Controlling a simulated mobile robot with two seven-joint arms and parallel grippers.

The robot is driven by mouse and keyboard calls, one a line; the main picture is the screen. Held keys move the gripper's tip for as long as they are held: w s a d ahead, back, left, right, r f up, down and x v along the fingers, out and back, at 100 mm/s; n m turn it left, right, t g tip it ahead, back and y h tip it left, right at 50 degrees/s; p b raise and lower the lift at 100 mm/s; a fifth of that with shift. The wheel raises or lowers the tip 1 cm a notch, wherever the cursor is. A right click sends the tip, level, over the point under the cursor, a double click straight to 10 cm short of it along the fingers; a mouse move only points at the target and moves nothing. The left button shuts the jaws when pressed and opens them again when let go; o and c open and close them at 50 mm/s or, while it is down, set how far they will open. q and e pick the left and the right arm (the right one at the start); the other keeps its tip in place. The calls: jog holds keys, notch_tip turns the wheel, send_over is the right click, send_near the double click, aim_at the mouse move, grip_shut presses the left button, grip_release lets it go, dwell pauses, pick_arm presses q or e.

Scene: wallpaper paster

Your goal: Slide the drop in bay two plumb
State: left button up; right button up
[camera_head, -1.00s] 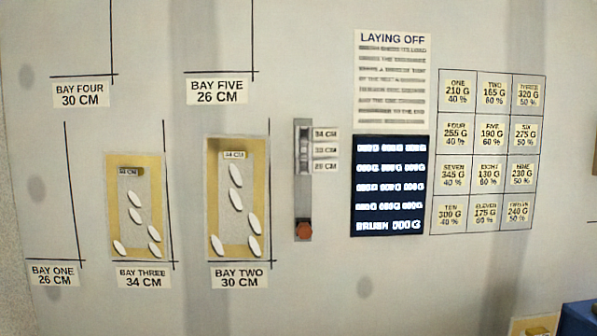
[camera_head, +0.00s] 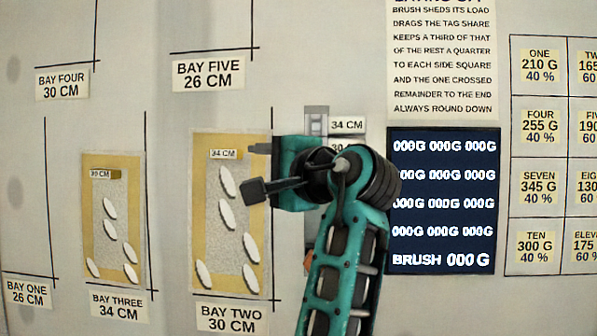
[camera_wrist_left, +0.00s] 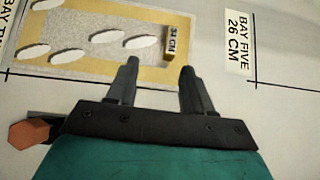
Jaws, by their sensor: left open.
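The drop in bay two (camera_head: 200,180) is a tan-bordered panel with a speckled grey middle, several white oval marks and a 34 CM tag near its top. Black bay lines run along its right side and below it. The bay two label (camera_head: 232,317) reads 30 CM. In the left wrist view the drop (camera_wrist_left: 180,74) lies beyond the open fingers (camera_wrist_left: 160,65); contact cannot be told. My right gripper is not in view.
The bay three drop (camera_head: 90,220) hangs to the left. A grey upright gauge (camera_head: 316,118) with an orange knob (camera_wrist_left: 30,133) is partly hidden behind my left arm. A dark display (camera_head: 445,250), a notice (camera_head: 442,70) and a number grid (camera_head: 540,135) are to the right.

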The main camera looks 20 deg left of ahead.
aim_at(220, 154)
pick_arm(q)
jog(key=shift+g, duration=0.3)
jog(key=x, duration=0.4)
jog(key=r+x, duration=0.1)
jog(key=x, duration=0.3)
jog(key=r+x, duration=0.1)
jog(key=x, duration=0.3)
jog(key=shift+s+a+r, duration=0.15)
jog(key=shift+s+r, duration=0.05)
jog(key=shift+s, duration=0.05)
jog(key=shift+c, duration=0.3)
grip_shut()
